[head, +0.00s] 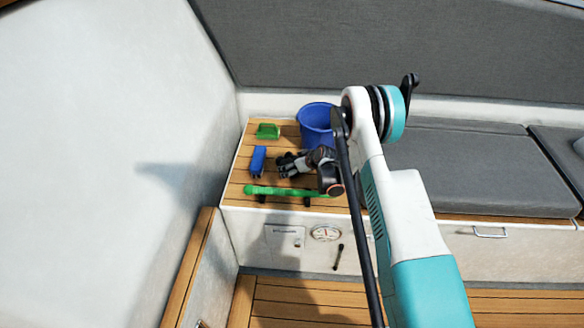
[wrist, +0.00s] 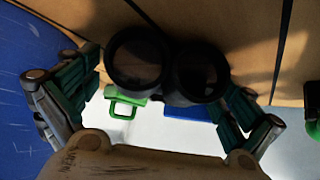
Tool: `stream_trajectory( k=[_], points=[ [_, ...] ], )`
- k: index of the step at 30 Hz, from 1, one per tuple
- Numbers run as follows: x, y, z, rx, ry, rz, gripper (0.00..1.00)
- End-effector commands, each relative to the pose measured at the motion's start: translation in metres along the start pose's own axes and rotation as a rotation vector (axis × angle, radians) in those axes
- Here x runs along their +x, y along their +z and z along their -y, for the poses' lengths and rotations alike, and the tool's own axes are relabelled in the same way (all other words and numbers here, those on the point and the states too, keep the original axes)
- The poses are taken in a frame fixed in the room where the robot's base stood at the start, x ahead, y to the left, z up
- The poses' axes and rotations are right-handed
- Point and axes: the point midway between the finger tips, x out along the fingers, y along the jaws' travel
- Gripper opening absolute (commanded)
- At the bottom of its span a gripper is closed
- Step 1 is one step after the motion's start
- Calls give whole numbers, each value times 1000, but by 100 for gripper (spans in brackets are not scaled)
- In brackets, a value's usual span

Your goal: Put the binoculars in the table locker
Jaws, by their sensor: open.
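The black binoculars (wrist: 137,62) fill the upper middle of the wrist view, with two round barrel ends facing the camera. My gripper (wrist: 165,88) is open, with one finger to the left of the binoculars and one to the right. Whether the fingers touch them I cannot tell. In the head view my gripper (head: 284,165) is low over the slatted wooden bench top, and the binoculars cannot be told apart from its dark parts. I cannot make out a table locker in either view.
A blue bucket (head: 314,122) stands behind my gripper. A green object (head: 267,131) and a blue object (head: 258,160) lie to its left. A long green bar (head: 285,191) lies along the front edge. Grey cushions (head: 470,172) are to the right, a white wall to the left.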

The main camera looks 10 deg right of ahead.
Motion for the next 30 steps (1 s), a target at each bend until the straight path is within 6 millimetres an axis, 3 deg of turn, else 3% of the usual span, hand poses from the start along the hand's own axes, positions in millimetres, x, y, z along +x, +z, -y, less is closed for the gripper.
stream_trajectory(
  k=[4, 12, 14, 23, 30],
  points=[
    [-1, -1, 0, 0, 0, 0, 98],
    [-1, -1, 0, 0, 0, 0, 36],
    [-2, -1, 0, 1, 0, -1, 28],
    [-4, -3, 0, 1, 0, -1, 28],
    [-21, -20, 0, 1, 0, -1, 28]
  ],
)
